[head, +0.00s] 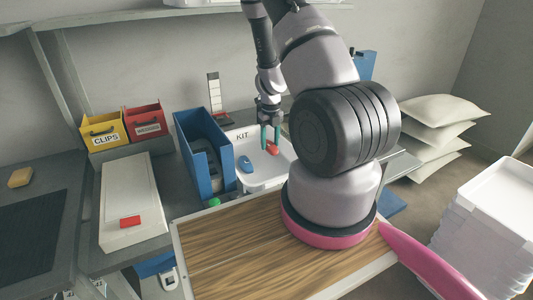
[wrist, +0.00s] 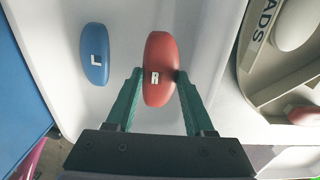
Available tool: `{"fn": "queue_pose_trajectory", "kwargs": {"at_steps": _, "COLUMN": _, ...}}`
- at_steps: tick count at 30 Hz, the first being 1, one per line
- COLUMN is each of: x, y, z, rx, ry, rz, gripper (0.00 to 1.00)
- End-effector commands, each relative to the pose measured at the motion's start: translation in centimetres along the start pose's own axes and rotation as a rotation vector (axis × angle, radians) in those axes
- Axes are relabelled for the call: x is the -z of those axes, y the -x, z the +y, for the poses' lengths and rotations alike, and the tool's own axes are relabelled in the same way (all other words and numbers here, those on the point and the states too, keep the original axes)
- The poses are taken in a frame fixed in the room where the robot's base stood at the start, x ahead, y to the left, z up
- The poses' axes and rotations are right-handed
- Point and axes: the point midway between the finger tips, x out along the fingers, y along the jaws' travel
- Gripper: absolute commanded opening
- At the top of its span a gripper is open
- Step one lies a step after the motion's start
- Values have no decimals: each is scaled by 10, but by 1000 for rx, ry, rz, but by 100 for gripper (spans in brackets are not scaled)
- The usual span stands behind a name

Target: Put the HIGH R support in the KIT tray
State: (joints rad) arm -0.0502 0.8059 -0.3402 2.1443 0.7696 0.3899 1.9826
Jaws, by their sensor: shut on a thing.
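The red support (wrist: 158,52) bears a white R and is held upright in the picture between my gripper's (wrist: 159,76) two green fingers, which are shut on it. In the head view my gripper (head: 270,137) points down over the white KIT tray (head: 262,172), with the red support (head: 272,149) at its tips. The word HIGH is not readable. A blue support (wrist: 94,54) marked L lies in the tray to the left of the red one; it also shows in the head view (head: 245,164). I cannot tell whether the red support touches the tray floor.
A tall blue bin (head: 185,128) stands just left of the tray. A yellow CLIPS bin (head: 103,131) and a red bin (head: 146,123) are further left. A beige holder (wrist: 252,78) with partly visible lettering sits right of the tray in the wrist view. A wooden board (head: 235,262) lies in front.

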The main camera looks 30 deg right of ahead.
Motion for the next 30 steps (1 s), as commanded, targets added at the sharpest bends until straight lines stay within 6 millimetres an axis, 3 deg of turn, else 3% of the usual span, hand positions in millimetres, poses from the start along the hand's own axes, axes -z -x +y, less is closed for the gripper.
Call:
{"fn": "queue_pose_trajectory", "kwargs": {"at_steps": 9, "x": 1, "y": -41, "z": -1, "rx": -1, "ry": 1, "rz": 2, "gripper": 2}}
{"fn": "queue_pose_trajectory", "kwargs": {"at_steps": 21, "x": 0, "y": -46, "z": 0, "rx": 0, "ry": 3, "rz": 0, "gripper": 2}}
{"fn": "queue_pose_trajectory", "kwargs": {"at_steps": 22, "x": 0, "y": -46, "z": 0, "rx": 0, "ry": 3, "rz": 0, "gripper": 57}}
{"fn": "queue_pose_trajectory", "kwargs": {"at_steps": 24, "x": 0, "y": -46, "z": 0, "rx": 0, "ry": 3, "rz": 0, "gripper": 83}}
{"fn": "queue_pose_trajectory", "kwargs": {"at_steps": 30, "x": 0, "y": -46, "z": 0, "rx": 0, "ry": 3, "rz": 0, "gripper": 83}}
